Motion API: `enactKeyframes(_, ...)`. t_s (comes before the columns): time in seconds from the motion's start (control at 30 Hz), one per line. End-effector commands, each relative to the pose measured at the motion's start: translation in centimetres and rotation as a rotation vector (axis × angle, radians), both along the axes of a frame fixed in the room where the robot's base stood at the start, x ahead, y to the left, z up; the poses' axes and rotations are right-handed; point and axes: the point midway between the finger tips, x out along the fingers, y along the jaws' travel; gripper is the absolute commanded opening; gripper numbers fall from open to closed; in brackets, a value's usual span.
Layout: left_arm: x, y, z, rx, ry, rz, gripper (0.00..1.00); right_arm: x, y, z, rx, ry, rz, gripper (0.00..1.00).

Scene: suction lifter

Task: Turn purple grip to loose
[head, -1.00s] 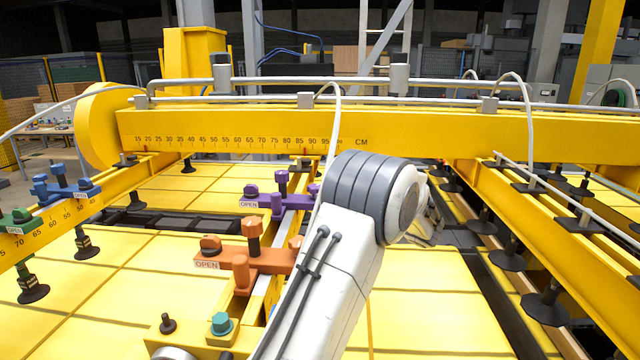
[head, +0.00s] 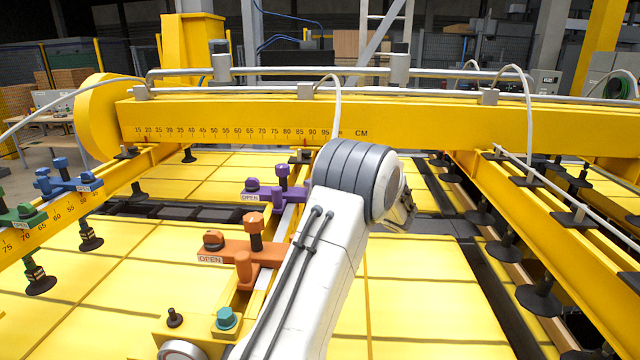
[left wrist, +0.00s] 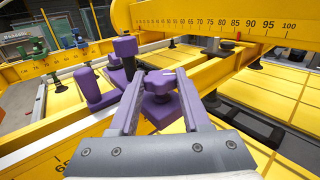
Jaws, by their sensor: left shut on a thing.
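The purple clamp with an OPEN label (head: 250,197) sits on a yellow arm of the lifter frame, in the middle of the head view, partly behind my arm. In the left wrist view its purple star-shaped grip (left wrist: 160,82) sits between the two fingers of my left gripper (left wrist: 161,76), which is shut on it. Other purple posts of the clamp (left wrist: 126,50) stand just left of the fingers. The right gripper is in neither view.
An orange clamp (head: 235,252) stands nearer on the same yellow arm. Blue (head: 65,183) and green (head: 22,215) clamps are on the left rail. A yellow beam with a centimetre scale (head: 250,118) crosses behind. Black suction cups (head: 540,298) hang along the right rail.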

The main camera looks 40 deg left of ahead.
Motion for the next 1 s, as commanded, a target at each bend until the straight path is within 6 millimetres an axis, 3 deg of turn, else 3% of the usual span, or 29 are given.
enactKeyframes(0.5, 0.5, 0.0, 0.2, 0.003, -0.003, 0.255, 0.00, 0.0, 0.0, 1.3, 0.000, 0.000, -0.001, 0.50)
enactKeyframes(0.9, 0.4, 0.0, 0.2, 0.002, -0.002, 0.276, 0.00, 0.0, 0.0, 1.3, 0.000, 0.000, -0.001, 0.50)
enactKeyframes(0.93, 0.4, 0.0, 0.2, 0.002, -0.002, 0.276, 0.59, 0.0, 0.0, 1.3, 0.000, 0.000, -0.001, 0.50)
enactKeyframes(1.0, 0.4, 0.0, 0.2, 0.002, -0.002, 0.276, 0.78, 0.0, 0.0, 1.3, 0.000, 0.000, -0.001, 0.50)
